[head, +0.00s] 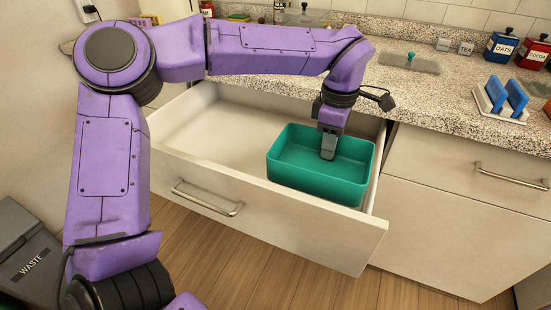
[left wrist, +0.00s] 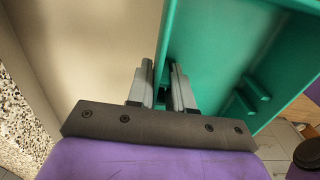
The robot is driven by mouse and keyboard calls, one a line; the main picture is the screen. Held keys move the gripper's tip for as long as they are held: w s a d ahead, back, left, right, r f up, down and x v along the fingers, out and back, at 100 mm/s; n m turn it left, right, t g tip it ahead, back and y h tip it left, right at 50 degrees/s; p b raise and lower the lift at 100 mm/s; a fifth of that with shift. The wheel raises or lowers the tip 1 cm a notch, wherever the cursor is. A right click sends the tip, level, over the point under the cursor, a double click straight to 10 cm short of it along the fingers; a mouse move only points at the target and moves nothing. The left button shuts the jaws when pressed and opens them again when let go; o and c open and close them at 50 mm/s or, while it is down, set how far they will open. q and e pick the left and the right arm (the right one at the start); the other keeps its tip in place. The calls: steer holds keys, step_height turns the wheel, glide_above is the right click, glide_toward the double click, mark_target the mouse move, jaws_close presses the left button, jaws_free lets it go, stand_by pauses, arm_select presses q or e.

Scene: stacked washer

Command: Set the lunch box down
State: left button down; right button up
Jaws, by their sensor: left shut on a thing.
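The lunch box is an open teal box (head: 310,183) at the right end of the pulled-out drawer (head: 205,160) in the head view. It is upright and looks empty. My left gripper (head: 328,152) comes down from above and is shut on the box's far wall, with one finger inside the box. In the left wrist view the gripper (left wrist: 162,68) has its fingers on either side of the teal wall of the lunch box (left wrist: 220,40). The drawer front hides the box's lower edge, so I cannot tell whether it touches the drawer floor. My right gripper is not in view.
The left part of the drawer is bare. A closed drawer (head: 460,170) is to the right. A grey waste bin (head: 30,250) stands at the lower left.

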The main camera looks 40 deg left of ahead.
mark_target(301, 143)
arm_select(q)
steer(key=a+f, duration=0.1)
steer(key=a, duration=0.1)
steer(key=a+f, duration=0.1)
steer(key=a, duration=0.2)
steer(key=a+f, duration=0.2)
steer(key=shift+w+a+f+b, duration=0.1)
steer(key=shift+w+a+b, duration=0.2)
steer(key=shift+w+a, duration=0.1)
steer(key=a+f, duration=0.1)
steer(key=f, duration=0.1)
steer(key=a+f, duration=0.2)
steer(key=shift+w+a+f+b, duration=0.15)
steer(key=shift+b, duration=0.2)
step_height(301, 143, down, 3)
steer(key=shift+w+a+f, duration=0.1)
steer(key=shift+a+f, duration=0.05)
steer(key=shift+f, duration=0.05)
steer(key=shift+r, duration=0.1)
steer(key=c, duration=1)
jaws_free()
step_height(301, 143, up, 12)
steer(key=p, duration=0.2)
